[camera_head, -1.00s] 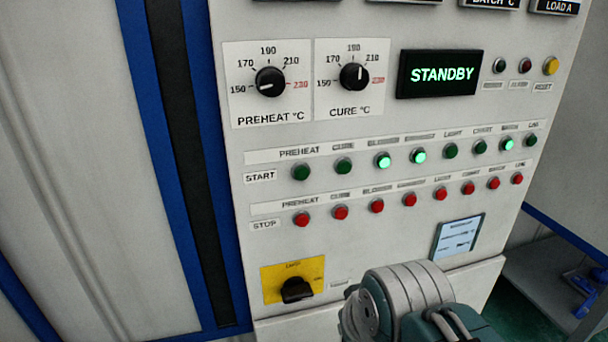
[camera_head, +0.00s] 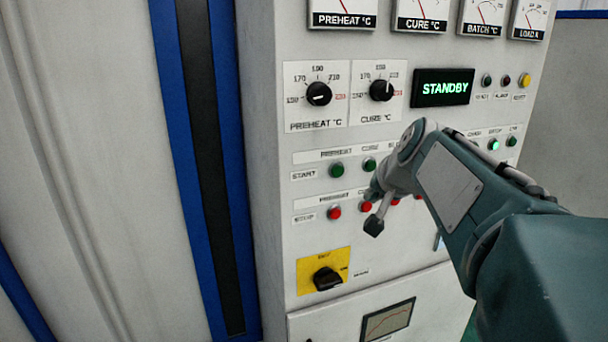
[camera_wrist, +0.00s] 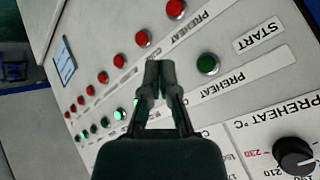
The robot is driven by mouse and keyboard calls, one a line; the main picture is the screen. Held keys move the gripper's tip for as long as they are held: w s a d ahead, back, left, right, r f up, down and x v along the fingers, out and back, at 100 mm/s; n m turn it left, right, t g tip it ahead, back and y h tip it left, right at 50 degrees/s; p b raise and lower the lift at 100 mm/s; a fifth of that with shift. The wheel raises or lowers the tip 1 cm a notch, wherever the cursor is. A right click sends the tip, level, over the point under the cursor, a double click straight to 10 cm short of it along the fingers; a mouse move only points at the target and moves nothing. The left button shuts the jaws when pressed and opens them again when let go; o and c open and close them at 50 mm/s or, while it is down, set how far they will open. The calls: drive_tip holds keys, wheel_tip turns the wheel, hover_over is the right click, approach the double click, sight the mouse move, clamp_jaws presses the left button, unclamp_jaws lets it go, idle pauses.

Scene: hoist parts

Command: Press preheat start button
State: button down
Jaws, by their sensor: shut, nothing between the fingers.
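The preheat start button (camera_head: 337,170) is a dark green, unlit button at the left end of the start row on the grey panel. It also shows in the wrist view (camera_wrist: 208,63), right of my fingertips. My gripper (camera_wrist: 160,68) is shut and empty, its two dark fingers together, pointing at the panel between the red and green rows. A visible gap lies sideways between the fingertips and the preheat start button; the distance to the panel is hard to tell. In the head view my arm covers much of the button rows.
The red preheat stop button (camera_head: 334,212) sits below, with the cure start button (camera_head: 369,164) to the right. Above are the preheat knob (camera_head: 319,93), cure knob (camera_head: 382,90) and a STANDBY display (camera_head: 443,87). A yellow-plated switch (camera_head: 327,278) is lower left.

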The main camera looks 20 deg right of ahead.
sight(337, 171)
drive_tip(key=shift+a, duration=0.2)
drive_tip(key=w+a, duration=0.1)
drive_tip(key=w, duration=0.8)
drive_tip(key=shift+s+d, duration=0.1)
idle(0.5)
idle(0.8)
drive_tip(key=shift+w+r, duration=0.1)
drive_tip(key=shift+w, duration=0.3)
